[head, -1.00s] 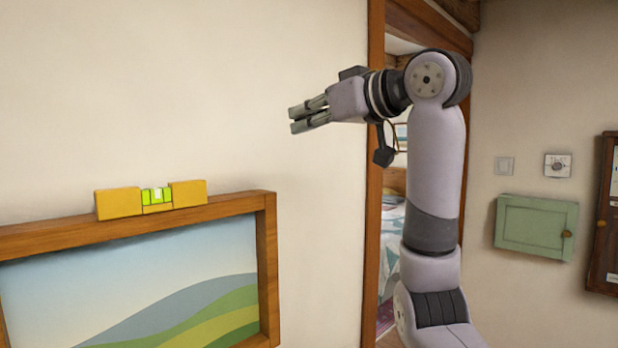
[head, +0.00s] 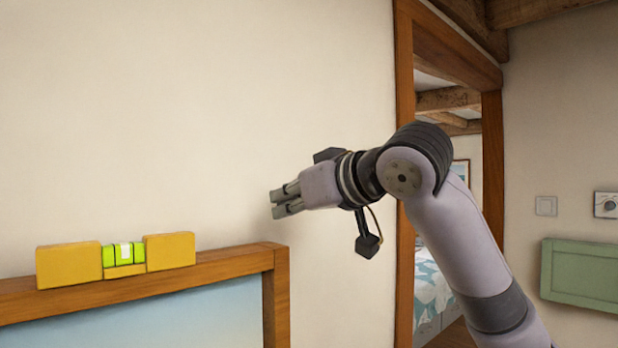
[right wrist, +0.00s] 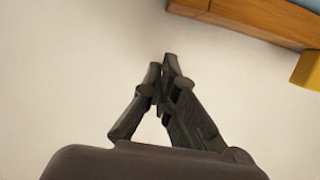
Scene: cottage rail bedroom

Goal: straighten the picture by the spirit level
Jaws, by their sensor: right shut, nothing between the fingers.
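The picture (head: 150,310) has a brown wooden frame and a pale blue upper part; its lower part is cut off in the head view. Its top edge slopes, higher at the right. A yellow spirit level (head: 170,251) with a green vial (head: 123,254) rests on the top edge. A pale bubble shows near the vial's middle. My right gripper (head: 285,198) is shut and empty, above and just right of the frame's top right corner. In the right wrist view its fingers (right wrist: 170,62) are together, apart from the frame (right wrist: 250,22) and level (right wrist: 307,70). My left gripper is out of view.
Bare cream wall (head: 200,120) surrounds the picture above and to its right. A wooden door frame (head: 404,250) stands right of the gripper, with a bed (head: 427,290) beyond. A green cabinet (head: 582,272) hangs at the far right.

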